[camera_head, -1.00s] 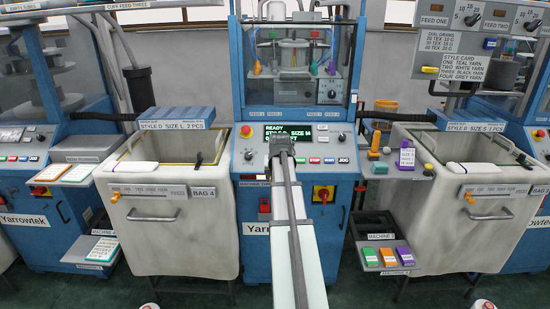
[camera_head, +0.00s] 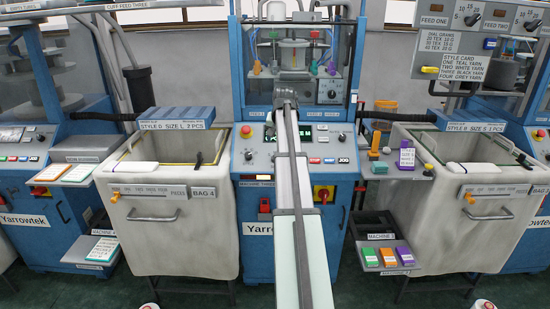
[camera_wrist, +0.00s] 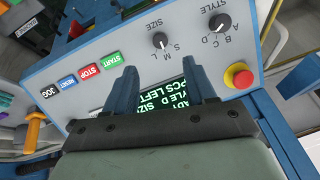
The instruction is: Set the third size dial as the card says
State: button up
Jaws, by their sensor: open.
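The middle machine's label reads MACHINE THREE (camera_head: 252,177). In the wrist view its panel is tilted and nearly upside down. The SIZE dial (camera_wrist: 160,41), marked S, M, L, is beyond my fingertips; its pointer is too small to tell. The STYLE dial (camera_wrist: 221,22), marked A to D, is beside it. My gripper (camera_wrist: 162,76) is open and empty, its fingers over the lit green display (camera_wrist: 158,98), which they partly hide. A card over the left bin (camera_head: 178,125) reads STYLE D SIZE L, 2 PCS; one over the right bin (camera_head: 477,127) reads SIZE S.
Beside the dials is a red stop button (camera_wrist: 238,76). START (camera_wrist: 110,59), STOP, RESET and JOG buttons are on the other side. The machine's clear window (camera_head: 294,55) rises behind the panel. Fabric bins (camera_head: 150,240) (camera_head: 465,235) flank the machine.

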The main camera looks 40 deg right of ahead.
jog(key=x, duration=1.1)
jog(key=shift+w+d+f, duration=0.1)
jog(key=shift+w+f, duration=0.1)
jog(key=shift+f, duration=0.05)
grip_shut()
jog(key=shift+n, duration=0.3)
jog(key=n, duration=0.3)
jog(key=shift+g+h, duration=0.4)
jog(key=shift+w+n+g+h, duration=0.1)
jog(key=shift+n+g+h, duration=0.25)
jog(key=shift+n, duration=1.95)
